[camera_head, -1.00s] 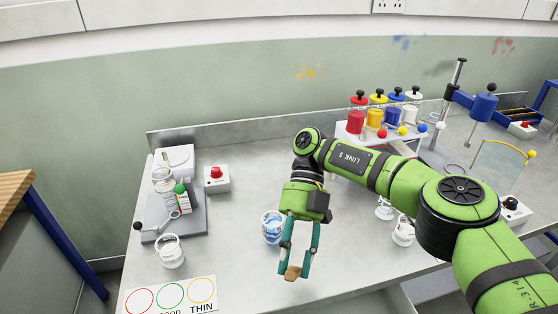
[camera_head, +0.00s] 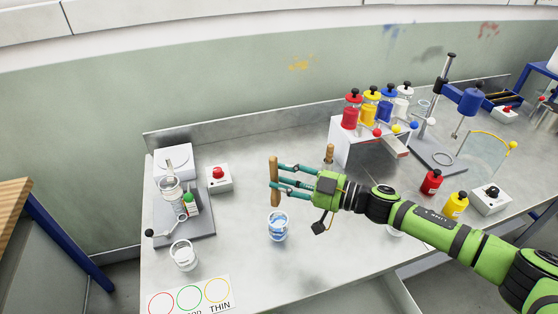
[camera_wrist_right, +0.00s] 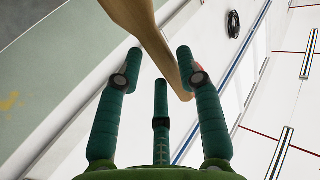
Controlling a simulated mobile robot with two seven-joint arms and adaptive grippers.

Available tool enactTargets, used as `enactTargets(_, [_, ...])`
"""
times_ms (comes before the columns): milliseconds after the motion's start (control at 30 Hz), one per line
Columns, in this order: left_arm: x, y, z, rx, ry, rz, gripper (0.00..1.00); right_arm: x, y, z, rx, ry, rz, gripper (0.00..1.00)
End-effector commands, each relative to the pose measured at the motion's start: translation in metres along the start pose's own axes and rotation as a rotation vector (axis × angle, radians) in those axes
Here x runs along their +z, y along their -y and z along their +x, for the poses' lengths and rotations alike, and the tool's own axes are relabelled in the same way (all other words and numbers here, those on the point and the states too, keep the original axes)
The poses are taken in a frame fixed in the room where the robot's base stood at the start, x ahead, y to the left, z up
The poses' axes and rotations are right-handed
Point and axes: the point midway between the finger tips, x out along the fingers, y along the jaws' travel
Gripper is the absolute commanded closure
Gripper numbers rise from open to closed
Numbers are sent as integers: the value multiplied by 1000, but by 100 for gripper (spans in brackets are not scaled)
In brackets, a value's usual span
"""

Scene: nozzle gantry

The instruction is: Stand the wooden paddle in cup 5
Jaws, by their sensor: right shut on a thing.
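The wooden paddle (camera_head: 274,195) is held upright in my right gripper (camera_head: 278,177), with its lower end just above a clear cup (camera_head: 277,229) holding something blue. In the right wrist view the paddle (camera_wrist_right: 150,30) passes between the fingertips of the right gripper (camera_wrist_right: 160,62). I cannot read a cup number, so I cannot tell which is cup 5. Other clear cups stand at the front left (camera_head: 184,256) and partly hidden behind my right arm (camera_head: 395,233). My left gripper is not in view.
A second wooden stick (camera_head: 329,154) stands behind my gripper. A grey stand (camera_head: 205,222) and a red-button box (camera_head: 218,178) are at left. Colored canisters on a white rack (camera_head: 350,148) stand at back right. A card with rings (camera_head: 190,298) lies in front.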

Motion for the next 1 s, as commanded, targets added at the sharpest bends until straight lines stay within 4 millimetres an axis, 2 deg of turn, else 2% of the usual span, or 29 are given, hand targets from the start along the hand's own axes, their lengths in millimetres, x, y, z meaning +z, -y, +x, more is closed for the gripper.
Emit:
enactTargets(100, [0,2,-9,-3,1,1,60,3,-10,-1,56,-24,4,88])
enactTargets(367, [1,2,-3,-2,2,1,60,11,-16,-2,79,-35,-2,88])
enactTargets(1000, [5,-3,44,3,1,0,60,55,-12,0,76,-34,-2,88])
